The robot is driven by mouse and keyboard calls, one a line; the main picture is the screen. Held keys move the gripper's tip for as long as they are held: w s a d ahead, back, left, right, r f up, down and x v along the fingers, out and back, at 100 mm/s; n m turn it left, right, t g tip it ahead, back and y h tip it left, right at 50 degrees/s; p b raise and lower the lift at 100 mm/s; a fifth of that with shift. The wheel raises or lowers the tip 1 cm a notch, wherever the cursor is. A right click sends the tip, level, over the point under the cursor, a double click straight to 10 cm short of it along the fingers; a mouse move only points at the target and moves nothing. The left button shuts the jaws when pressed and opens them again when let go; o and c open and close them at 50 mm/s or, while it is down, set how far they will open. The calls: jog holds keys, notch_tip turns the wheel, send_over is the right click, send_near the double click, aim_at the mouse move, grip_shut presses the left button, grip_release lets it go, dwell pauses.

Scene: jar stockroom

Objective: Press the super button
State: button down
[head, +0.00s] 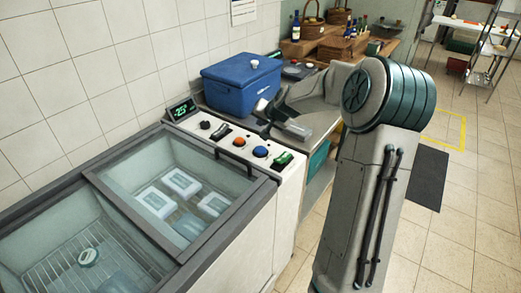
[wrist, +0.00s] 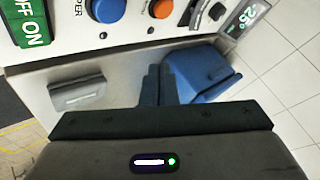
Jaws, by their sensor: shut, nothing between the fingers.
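The control panel carries a blue round button (head: 260,151) and an orange round button (head: 239,141). In the wrist view the panel runs along the top edge, with the blue button (wrist: 107,10) left of the orange button (wrist: 161,8). My gripper (wrist: 160,72) is shut and empty. Its fingertips appear apart from the buttons.
A green OFF/ON switch (head: 283,159), black controls (head: 221,132) and a temperature display (head: 182,109) share the panel. A blue cooler box (head: 242,82) stands close behind it. The glass-lidded freezer (head: 165,190) is in front. Open floor lies to the right.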

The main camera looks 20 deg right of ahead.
jog(key=b, duration=0.4)
send_over(262, 151)
notch_tip(262, 151, down, 7)
jog(key=shift+r, duration=0.1)
jog(key=shift+f+b, duration=0.5)
jog(key=shift+f, duration=0.3)
jog(key=shift+f, duration=0.1)
dwell(1.0)
jog(key=shift+f+b, duration=0.3)
jog(key=shift+b, duration=0.3)
jog(key=shift+f+b, duration=0.5)
jog(key=shift+b, duration=0.05)
dwell(0.5)
jog(key=shift+r, duration=0.1)
jog(key=shift+r+p, duration=0.4)
jog(key=shift+r, duration=0.4)
